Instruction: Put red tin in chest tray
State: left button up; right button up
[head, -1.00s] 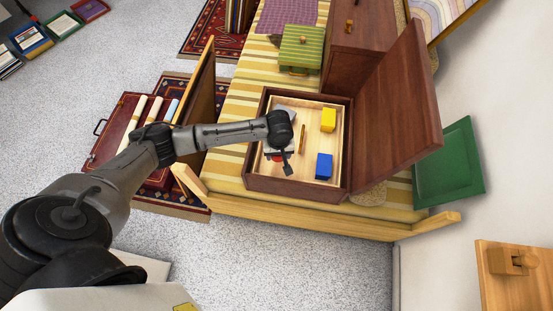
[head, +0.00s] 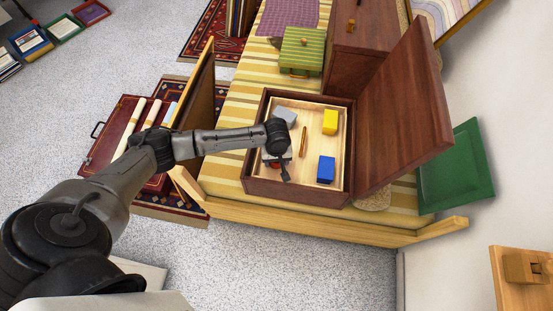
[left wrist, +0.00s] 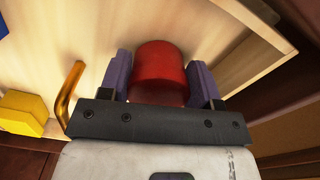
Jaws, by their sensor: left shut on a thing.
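The red tin (left wrist: 160,68) sits between the two purple-grey fingers of my left gripper (left wrist: 160,82) in the left wrist view. The gripper is shut on it. In the head view the left gripper (head: 277,158) points down over the left part of the pale wooden chest tray (head: 309,181), inside the open dark chest. My wrist mostly hides the tin there. I cannot tell whether the tin touches the tray floor. My right gripper is not in view.
The tray has a brass handle (head: 303,139), a yellow block (head: 330,122), a blue block (head: 325,169) and a grey block (head: 286,116). The chest's lid (head: 405,100) stands open on the right. A green striped box (head: 301,52) stands behind.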

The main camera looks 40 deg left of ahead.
pick_arm(q)
jog(key=o, duration=0.9)
jog(key=shift+f, duration=0.1)
jog(key=shift+c, duration=0.2)
jog(key=shift+o, duration=0.7)
jog(key=shift+r, duration=0.3)
notch_tip(320, 180, up, 10)
jog(key=p, duration=0.5)
jog(key=s+d+f+m+t+h+p, duration=0.1)
jog(key=s+d+m+t+h, duration=0.1)
jog(key=s+d+m, duration=0.9)
jog(key=s+a+r+y, duration=0.1)
jog(key=s, duration=0.6)
jog(key=s+a+r+t, duration=0.1)
jog(key=s+a+r, duration=0.1)
jog(key=s, duration=0.5)
jog(key=shift+r+m+t+y, duration=0.15)
jog(key=shift+m+t+y, duration=0.15)
jog(key=shift+y, duration=0.1)
